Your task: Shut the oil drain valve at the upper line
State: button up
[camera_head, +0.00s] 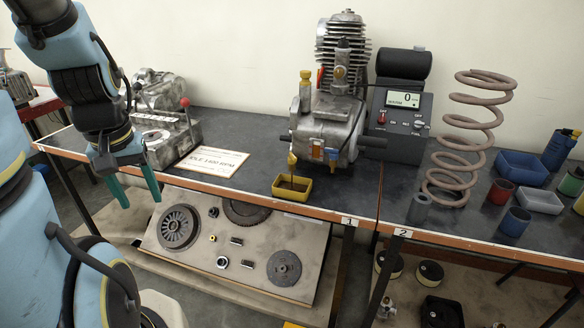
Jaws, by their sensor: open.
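A grey finned engine (332,108) stands on the dark bench. Low on its left side is a small yellow drain fitting (292,160), directly above a yellow tray (292,188) holding dark content. Small orange (316,151) and blue (332,154) parts sit low on the engine's front. A red-orange piece (320,78) shows higher up, left of the fins. Which part is the oil drain valve, and its position, I cannot tell. My gripper (140,200) has green fingers, open and empty, pointing down in front of the bench's left part, well left of the engine and apart from it.
A machine with a red-knobbed lever (185,103) and an instruction card (212,162) lie left of the engine. A digital meter (402,108) and a large coil spring (465,135) stand right. A gear board (228,240) leans below the bench edge.

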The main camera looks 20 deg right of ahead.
aim_at(292, 159)
jog(key=z, duration=1.1)
